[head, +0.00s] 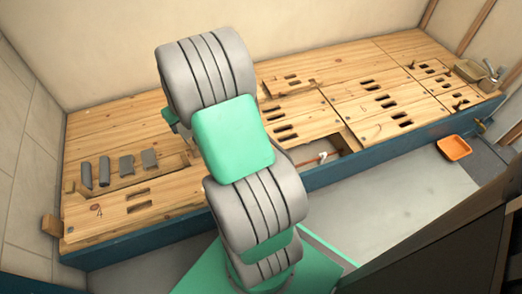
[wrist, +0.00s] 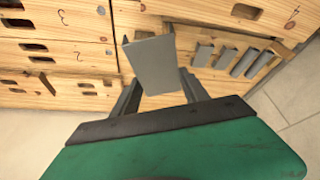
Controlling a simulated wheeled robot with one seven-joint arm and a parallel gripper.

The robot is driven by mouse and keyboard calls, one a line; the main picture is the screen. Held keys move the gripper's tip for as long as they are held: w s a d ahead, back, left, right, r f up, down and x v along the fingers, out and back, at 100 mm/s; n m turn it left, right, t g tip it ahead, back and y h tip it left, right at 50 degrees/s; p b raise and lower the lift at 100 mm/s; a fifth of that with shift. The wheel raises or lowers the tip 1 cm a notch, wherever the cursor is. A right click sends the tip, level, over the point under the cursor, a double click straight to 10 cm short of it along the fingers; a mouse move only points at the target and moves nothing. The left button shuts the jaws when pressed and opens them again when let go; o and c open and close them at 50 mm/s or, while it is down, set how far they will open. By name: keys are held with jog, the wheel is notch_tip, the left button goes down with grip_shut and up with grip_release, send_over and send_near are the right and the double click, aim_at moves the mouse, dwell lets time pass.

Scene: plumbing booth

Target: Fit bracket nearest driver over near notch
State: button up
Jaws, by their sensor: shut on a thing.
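My gripper (wrist: 150,48) is shut on a grey angled bracket (wrist: 151,66) in the wrist view, holding it over the wooden boards. A front cut-out (head: 322,155) in the boards shows a pipe with a white fitting. Another cut-out (head: 289,88) is at the back. I cannot tell which opening is the near notch, or identify the driver.
The wooden bench top (head: 375,60) has several slots and panel seams. A wooden block (head: 52,225) stands at its left front corner. A tray with tools (head: 470,70) sits at the far right.

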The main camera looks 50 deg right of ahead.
jog(key=s+d+f+m+p, duration=0.2)
jog(key=s+d+f+p, duration=0.1)
jog(key=s+d+f, duration=0.65)
jog(key=shift+s+d+f+m+h+b, duration=0.3)
jog(key=shift+s+d+f, duration=1.35)
jog(key=shift+f, duration=1.15)
jog(key=shift+s+d+f+m+h+b, duration=0.2)
jog(key=shift+s+d+f+m, duration=0.25)
jog(key=shift+s+d+f, duration=1.35)
jog(key=shift+s+d+f+m+h+b, duration=0.3)
jog(key=shift+s+d+f, duration=0.35)
jog(key=shift+s+f, duration=2.35)
jog(key=shift+w+f, duration=0.65)
jog(key=shift+w, duration=0.05)
jog(key=shift+s+a, duration=0.1)
jog(key=shift+f+b, duration=1.55)
jog(key=shift+f, duration=0.1)
jog(key=shift+f, duration=0.15)
jog(key=o, duration=1.6)
